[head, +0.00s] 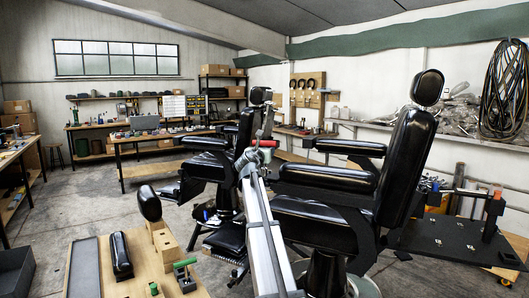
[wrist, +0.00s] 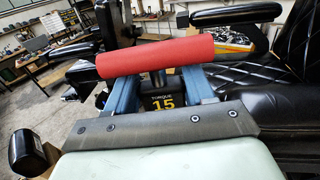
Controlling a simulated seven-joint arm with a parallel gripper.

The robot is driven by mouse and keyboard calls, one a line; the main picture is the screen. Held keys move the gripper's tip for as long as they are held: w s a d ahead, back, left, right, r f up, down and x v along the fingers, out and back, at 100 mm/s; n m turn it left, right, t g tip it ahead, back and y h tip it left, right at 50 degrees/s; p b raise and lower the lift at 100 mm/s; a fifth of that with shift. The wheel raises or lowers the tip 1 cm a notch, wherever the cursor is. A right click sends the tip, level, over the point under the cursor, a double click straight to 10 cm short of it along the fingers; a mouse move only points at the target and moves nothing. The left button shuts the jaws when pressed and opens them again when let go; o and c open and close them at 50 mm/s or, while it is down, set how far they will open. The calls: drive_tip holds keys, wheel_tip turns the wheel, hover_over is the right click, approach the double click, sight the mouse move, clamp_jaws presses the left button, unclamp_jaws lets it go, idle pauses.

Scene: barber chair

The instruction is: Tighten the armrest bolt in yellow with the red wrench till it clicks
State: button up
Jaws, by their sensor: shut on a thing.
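My gripper (head: 258,150) is raised in front of the black barber chair (head: 402,165) in the head view. In the wrist view its blue fingers (wrist: 160,78) are shut on the red wrench (wrist: 155,57), whose red handle lies across them, slightly tilted. The wrench also shows as a small red piece in the head view (head: 266,143). A dark block (wrist: 161,104) reading "TORQUE 15" in yellow sits below the handle, between the fingers. The chair's padded armrest (head: 328,177) is just right of my gripper in the head view. I cannot make out a yellow bolt in either view.
A wooden bench (head: 88,289) at the lower left holds black pads and a green-handled tool (head: 184,272). A second black chair (head: 212,165) stands behind my arm. A black side table (head: 455,243) is at the right. Open floor lies at the left.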

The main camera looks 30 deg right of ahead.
drive_tip(key=shift+m+g+h, duration=0.4)
drive_tip(key=shift+g, duration=0.1)
drive_tip(key=shift+w, duration=0.1)
drive_tip(key=shift+w+m+g+h, duration=0.1)
drive_tip(key=shift+m+g+h, duration=0.2)
drive_tip(key=shift+m+g, duration=0.15)
drive_tip(key=m+g+h, duration=0.2)
drive_tip(key=g, duration=0.1)
drive_tip(key=shift+r+g, duration=0.15)
drive_tip(key=shift+g, duration=0.2)
drive_tip(key=shift+s+m+g+h, duration=0.2)
drive_tip(key=shift+m+g+h, duration=0.1)
drive_tip(key=shift+m+g, duration=0.7)
